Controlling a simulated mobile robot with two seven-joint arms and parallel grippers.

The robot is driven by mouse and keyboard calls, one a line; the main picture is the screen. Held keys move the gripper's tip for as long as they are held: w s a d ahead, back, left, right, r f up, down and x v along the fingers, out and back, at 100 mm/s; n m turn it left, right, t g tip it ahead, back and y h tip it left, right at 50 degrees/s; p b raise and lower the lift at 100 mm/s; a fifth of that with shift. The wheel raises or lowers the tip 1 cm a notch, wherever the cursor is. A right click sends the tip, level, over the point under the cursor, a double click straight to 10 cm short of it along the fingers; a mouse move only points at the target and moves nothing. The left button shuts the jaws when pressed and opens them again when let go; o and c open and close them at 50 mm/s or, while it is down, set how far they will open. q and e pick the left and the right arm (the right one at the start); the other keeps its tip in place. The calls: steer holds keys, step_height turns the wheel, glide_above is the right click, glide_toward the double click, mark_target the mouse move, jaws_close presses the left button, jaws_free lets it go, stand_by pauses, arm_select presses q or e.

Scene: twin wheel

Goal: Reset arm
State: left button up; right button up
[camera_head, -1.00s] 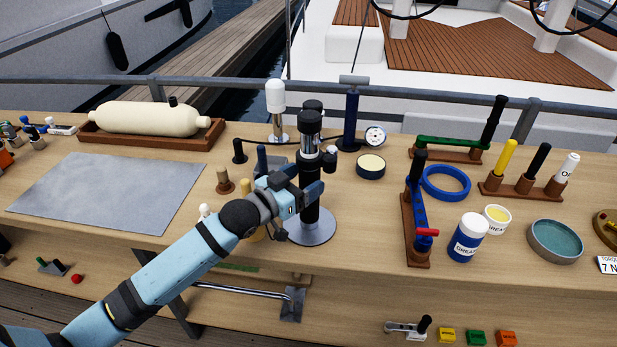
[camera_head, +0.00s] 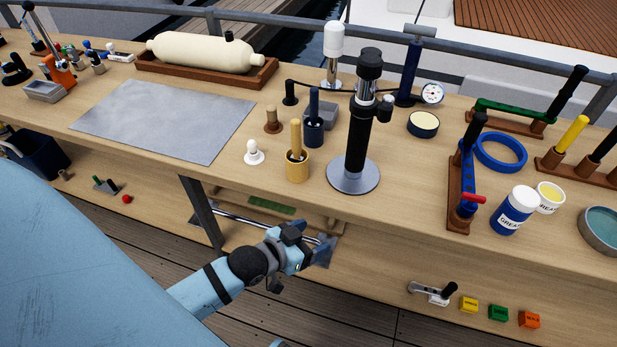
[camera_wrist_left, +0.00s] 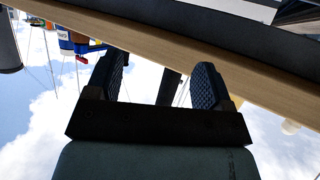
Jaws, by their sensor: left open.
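My left gripper (camera_head: 318,250) is in front of the wooden workbench (camera_head: 120,115), below the height of its top and over the lower shelf region in the head view. Its two dark ribbed fingers stand apart with nothing between them in the left wrist view (camera_wrist_left: 158,85). The bench's edge crosses above the fingers in that view. A black cylinder on a round metal base (camera_head: 352,178) stands upright on the bench, apart from the gripper. My right gripper is in neither view.
On the bench near its front edge stand a yellow cup (camera_head: 297,170), a small white knob (camera_head: 254,155) and a blue-and-white grease jar (camera_head: 513,210). A grey mat (camera_head: 165,118) lies at left. A lower shelf (camera_head: 380,270) holds small coloured blocks. Open deck lies in front.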

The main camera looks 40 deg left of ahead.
arm_select(q)
steer(key=s+d+f+g, duration=0.2)
steer(key=s+d+f, duration=0.2)
steer(key=s+f, duration=0.3)
steer(key=shift+s+d+f+y, duration=0.3)
steer(key=shift+d+f+y, duration=0.05)
steer(key=shift+f+y, duration=0.05)
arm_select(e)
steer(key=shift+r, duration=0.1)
arm_select(q)
step_height(320, 180, up, 14)
steer(key=p, duration=1.5)
steer(key=shift+s+a, duration=0.2)
steer(key=shift+a, duration=0.25)
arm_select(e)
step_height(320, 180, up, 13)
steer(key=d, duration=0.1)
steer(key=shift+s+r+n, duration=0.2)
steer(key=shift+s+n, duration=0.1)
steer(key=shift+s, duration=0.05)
